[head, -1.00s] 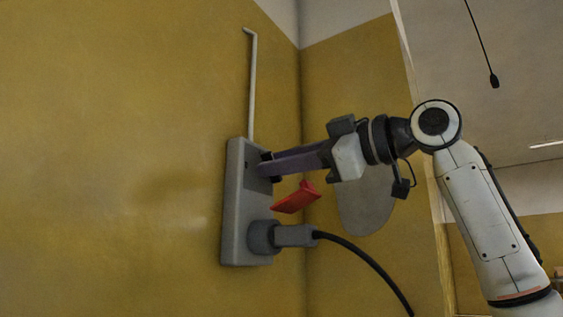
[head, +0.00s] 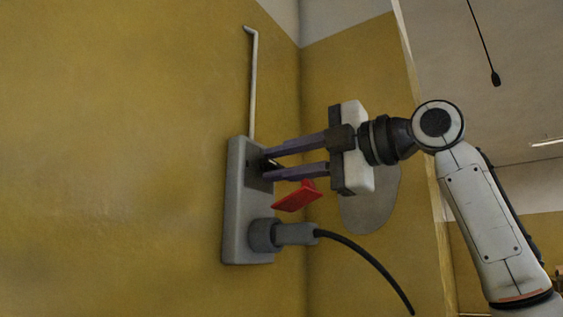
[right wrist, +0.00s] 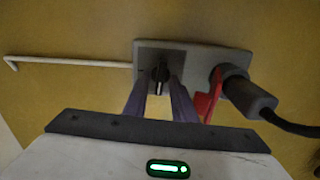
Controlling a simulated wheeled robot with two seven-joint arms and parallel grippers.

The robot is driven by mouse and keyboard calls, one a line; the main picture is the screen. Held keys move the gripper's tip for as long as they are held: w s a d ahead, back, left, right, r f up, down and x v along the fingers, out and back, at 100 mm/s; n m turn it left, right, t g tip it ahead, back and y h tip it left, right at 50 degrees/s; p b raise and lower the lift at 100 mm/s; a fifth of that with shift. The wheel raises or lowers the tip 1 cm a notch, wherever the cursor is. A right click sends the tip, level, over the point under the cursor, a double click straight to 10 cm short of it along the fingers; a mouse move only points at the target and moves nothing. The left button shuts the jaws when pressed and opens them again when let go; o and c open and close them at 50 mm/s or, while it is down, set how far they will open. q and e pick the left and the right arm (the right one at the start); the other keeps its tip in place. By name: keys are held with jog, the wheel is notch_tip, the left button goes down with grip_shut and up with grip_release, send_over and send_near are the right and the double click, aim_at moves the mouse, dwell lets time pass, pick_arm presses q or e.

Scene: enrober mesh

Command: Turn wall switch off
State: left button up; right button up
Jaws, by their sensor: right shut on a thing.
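A grey switch box (head: 236,205) is fixed to the yellow wall and also shows in the right wrist view (right wrist: 205,56). A dark rotary knob (right wrist: 160,72) sits on the square dark plate at one end of the box. My right gripper (head: 266,163) reaches in from the right, its two purple fingers one above the other. In the right wrist view, the fingertips (right wrist: 160,82) are shut on the knob, one on each side. The fingers hide much of the knob in the head view. My left gripper is not in view.
A grey plug (head: 290,235) with a black cable (head: 365,262) sits in the box below the knob. A red flap (head: 297,196) sticks out between the fingers and the plug. A thin conduit (head: 253,85) runs up the wall. The wall to the left is bare.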

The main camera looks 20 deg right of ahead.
jog(key=shift+n, duration=0.5)
jog(key=o, duration=0.7)
jog(key=shift+c, duration=0.2)
jog(key=shift+s+d, duration=0.1)
jog(key=b+v, duration=0.2)
jog(key=v, duration=0.8)
